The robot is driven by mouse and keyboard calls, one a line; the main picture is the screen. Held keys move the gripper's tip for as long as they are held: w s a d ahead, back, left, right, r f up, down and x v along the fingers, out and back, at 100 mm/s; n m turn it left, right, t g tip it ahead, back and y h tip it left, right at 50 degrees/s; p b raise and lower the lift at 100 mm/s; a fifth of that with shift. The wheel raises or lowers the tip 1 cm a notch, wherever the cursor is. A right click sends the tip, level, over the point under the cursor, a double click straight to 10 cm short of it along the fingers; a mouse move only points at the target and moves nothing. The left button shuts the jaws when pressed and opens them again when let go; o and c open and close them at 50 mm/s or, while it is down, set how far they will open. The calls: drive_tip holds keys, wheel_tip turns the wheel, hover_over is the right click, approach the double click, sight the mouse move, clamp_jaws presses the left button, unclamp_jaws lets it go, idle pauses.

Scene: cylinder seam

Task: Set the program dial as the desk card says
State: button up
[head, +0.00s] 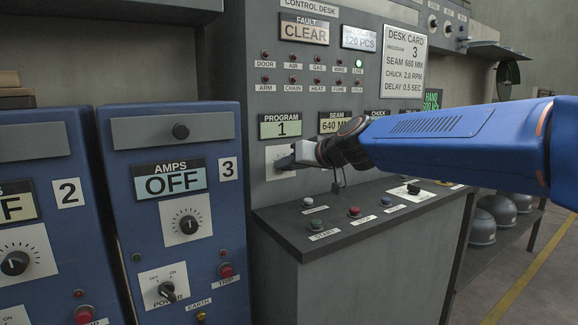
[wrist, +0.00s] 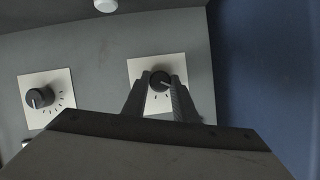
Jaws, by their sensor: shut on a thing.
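The desk card (head: 404,62) on the control desk reads Program 3, Seam 680 mm, Chuck 2.0 rpm, Delay 0.5 sec. The program display (head: 281,128) reads 1. Below it is the program dial's white plate (head: 273,155), partly covered by my gripper (head: 290,162) in the head view. In the wrist view the program dial (wrist: 160,81) is a dark round knob with a light pointer line on a white plate. My gripper (wrist: 161,92) has its two fingers on either side of that knob, shut on it.
A second dial (wrist: 39,98) sits left of the program dial in the wrist view. Blue power cabinets (head: 180,230) stand close on the left.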

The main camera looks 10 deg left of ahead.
drive_tip(key=shift+w+d+f+m+g+y, duration=0.2)
drive_tip(key=shift+m+y, duration=0.85)
drive_tip(key=shift+m, duration=1)
drive_tip(key=shift+s+a+f+m+g+y, duration=0.1)
drive_tip(key=shift+m+g+y, duration=0.15)
drive_tip(key=shift+m+y, duration=1.25)
drive_tip(key=shift+w+d+f+m+g+y, duration=0.2)
drive_tip(key=shift+m+y, duration=0.35)
drive_tip(key=shift+m, duration=2)
drive_tip(key=shift+s+a, duration=0.1)
drive_tip(key=o, duration=1)
drive_tip(key=shift+o, duration=0.2)
drive_tip(key=shift+r, duration=0.1)
